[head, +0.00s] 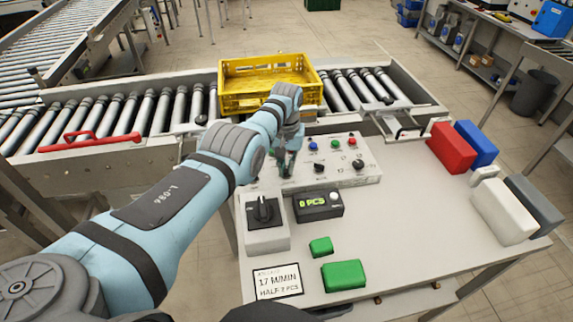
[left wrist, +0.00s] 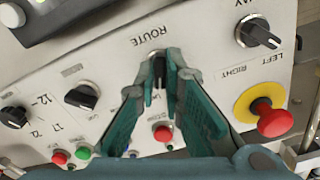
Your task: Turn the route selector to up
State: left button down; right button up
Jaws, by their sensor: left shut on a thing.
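The control panel (head: 345,176) stands on the grey table, with knobs and coloured buttons on its face. In the left wrist view the route selector (left wrist: 158,72) is a small black knob under the printed word ROUTE. My left gripper (left wrist: 157,82) has its two teal fingers on either side of this knob and is shut on it. The fingers cover part of the knob, and I cannot tell which way it points. In the head view my left gripper (head: 287,164) is at the panel's left end and hides the selector. My right gripper is not in view.
Close to the fingers are a red emergency stop (left wrist: 272,120) on yellow, a LEFT/RIGHT knob (left wrist: 256,36) and another black knob (left wrist: 84,96). A yellow crate (head: 240,102) sits on the roller conveyor. A dial box (head: 266,240), counter (head: 318,205) and green blocks (head: 343,275) are on the table.

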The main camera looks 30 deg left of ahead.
pick_arm(q)
jog(key=shift+m, duration=2.2)
jog(key=c, duration=1.7)
grip_release()
jog(key=shift+r, duration=0.25)
notch_tip(320, 180, up, 12)
jog(key=shift+f, duration=0.25)
